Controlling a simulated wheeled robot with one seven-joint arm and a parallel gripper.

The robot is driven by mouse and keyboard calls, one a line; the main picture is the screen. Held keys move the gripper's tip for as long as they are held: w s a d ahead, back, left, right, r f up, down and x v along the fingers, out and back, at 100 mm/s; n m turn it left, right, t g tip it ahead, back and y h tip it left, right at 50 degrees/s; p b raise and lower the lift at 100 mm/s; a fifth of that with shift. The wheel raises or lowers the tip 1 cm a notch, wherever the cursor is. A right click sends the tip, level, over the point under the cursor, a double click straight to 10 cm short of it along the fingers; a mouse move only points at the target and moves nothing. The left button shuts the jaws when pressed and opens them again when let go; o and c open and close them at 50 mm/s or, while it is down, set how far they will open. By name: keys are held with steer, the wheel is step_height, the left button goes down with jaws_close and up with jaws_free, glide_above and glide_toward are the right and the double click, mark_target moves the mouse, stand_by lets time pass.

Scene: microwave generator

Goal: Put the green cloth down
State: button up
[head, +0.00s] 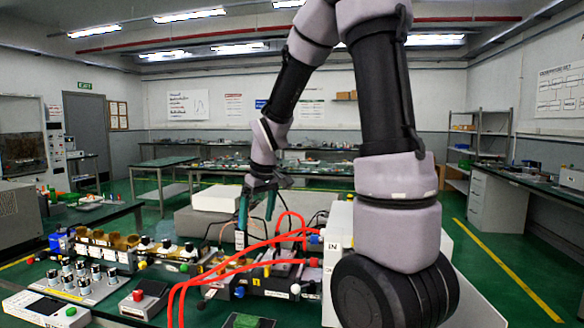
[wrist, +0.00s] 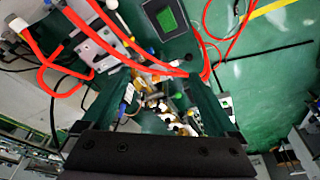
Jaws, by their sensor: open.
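A small green square (head: 247,321), which looks like the green cloth, lies in a dark frame or tray at the bottom edge of the head view, partly cut off. It also shows at the top of the wrist view (wrist: 166,17). My gripper (head: 257,210) is open above the equipment on the bench, farther back than the green square and apart from it. In the wrist view its two dark green fingers (wrist: 162,55) are spread, with no cloth seen between them. Whether anything thin touches a finger is hard to tell.
Red hoses (head: 205,270) loop over the bench close to my gripper. A white box (head: 215,198) stands behind it. Knobbed metal blocks (head: 82,280) and a small box with a red button (head: 145,299) stand at the left. Bench space around the green square is tight.

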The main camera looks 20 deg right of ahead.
steer(key=s+d+r+m+t, duration=0.1)
steer(key=s+r+m, duration=0.3)
steer(key=s+r, duration=0.4)
steer(key=s+d+r+m+t+y, duration=0.1)
steer(key=s+r+m+t, duration=0.2)
steer(key=s+r, duration=0.5)
steer(key=shift+s+d+m, duration=0.3)
steer(key=shift+s+m, duration=0.4)
steer(key=shift+s, duration=0.35)
